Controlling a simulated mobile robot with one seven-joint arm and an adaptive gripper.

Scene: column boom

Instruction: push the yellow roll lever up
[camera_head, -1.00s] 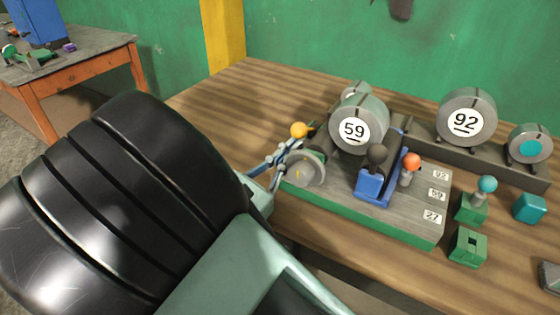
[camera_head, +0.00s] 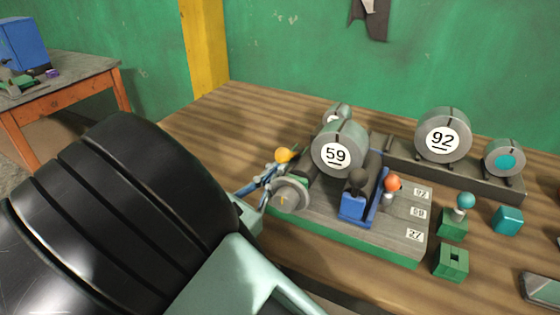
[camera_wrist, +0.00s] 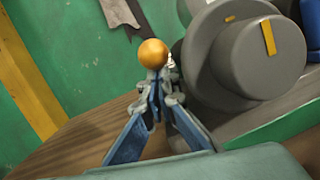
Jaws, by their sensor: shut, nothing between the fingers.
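The yellow knob of the roll lever (camera_head: 284,155) stands at the left end of the console, beside a grey round dial (camera_head: 290,195). In the wrist view the knob (camera_wrist: 153,53) shows large, directly beyond the fingertips. My gripper (camera_head: 272,172) is shut and empty, with blue and grey fingers, and comes in from the left. Its fingertips (camera_wrist: 156,90) lie just below the knob in the wrist view and look very close to it; I cannot tell whether they touch. The lever's stem is mostly hidden by the fingers.
A blue lever with a black knob (camera_head: 357,195) and an orange-knobbed lever (camera_head: 392,185) stand farther right. The wooden tabletop (camera_head: 215,125) left of the console is clear.

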